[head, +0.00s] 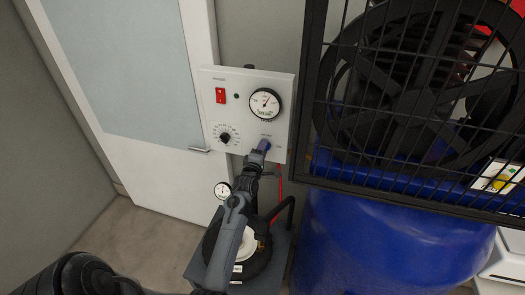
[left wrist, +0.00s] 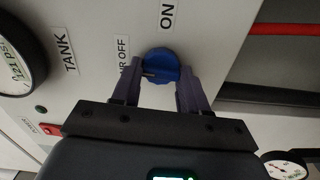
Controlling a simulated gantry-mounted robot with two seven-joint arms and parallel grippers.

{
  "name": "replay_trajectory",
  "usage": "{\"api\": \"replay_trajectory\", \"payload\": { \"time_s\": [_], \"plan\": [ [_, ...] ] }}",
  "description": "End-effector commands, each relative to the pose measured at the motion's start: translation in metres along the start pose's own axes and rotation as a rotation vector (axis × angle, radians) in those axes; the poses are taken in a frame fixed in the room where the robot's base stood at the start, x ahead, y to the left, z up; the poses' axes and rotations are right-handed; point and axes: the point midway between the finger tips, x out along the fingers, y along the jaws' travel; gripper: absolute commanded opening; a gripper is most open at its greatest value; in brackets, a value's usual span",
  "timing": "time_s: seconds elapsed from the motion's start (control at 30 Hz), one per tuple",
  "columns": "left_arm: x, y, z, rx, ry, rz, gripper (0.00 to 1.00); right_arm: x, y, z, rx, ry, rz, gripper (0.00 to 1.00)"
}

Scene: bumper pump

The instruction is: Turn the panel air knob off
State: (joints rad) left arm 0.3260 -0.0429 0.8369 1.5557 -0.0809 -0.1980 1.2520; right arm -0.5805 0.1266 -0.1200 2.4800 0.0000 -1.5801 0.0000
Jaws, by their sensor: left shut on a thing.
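The white control panel (head: 249,95) is on the wall in the head view. Its blue air knob (left wrist: 162,64) is near the lower right of the panel and shows clearly in the left wrist view. My left gripper (left wrist: 160,76) has one finger on each side of the knob and is shut on it. A short pale mark on the knob points left in the wrist view, towards the OFF label (left wrist: 123,50), which a finger partly hides. The ON label (left wrist: 167,17) is above the knob there. In the head view my left gripper (head: 262,148) mostly covers the knob.
The panel also carries a red switch (head: 220,95), a gauge (head: 265,103) and a black dial (head: 224,138). A black wire cage (head: 310,95) stands close on the right, above a blue tank (head: 390,240). A small gauge (head: 222,190) and red hose are below.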

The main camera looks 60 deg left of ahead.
Motion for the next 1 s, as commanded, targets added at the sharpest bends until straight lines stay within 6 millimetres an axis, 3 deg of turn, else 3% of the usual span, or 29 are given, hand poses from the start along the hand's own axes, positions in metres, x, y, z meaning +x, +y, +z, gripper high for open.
{"api": "replay_trajectory", "payload": {
  "time_s": [0.7,0.73,0.9,1.0],
  "plan": [
    [0.0000,-0.0007,-0.0004,-0.083,0.001,-0.001,0.13,0.0005,-0.0024,-0.0006,0.009,0.002,-0.008,0.43],
    [0.0000,-0.0007,-0.0004,-0.083,0.001,-0.001,0.45,0.0005,-0.0024,-0.0006,0.010,0.002,-0.008,0.43],
    [0.0000,-0.0007,-0.0004,-0.082,0.001,-0.001,0.69,0.0005,-0.0023,-0.0007,0.009,0.002,-0.007,0.43],
    [0.0000,-0.0006,-0.0003,-0.081,0.000,-0.001,0.69,0.0005,-0.0023,-0.0007,0.009,0.002,-0.007,0.43]
  ]
}}
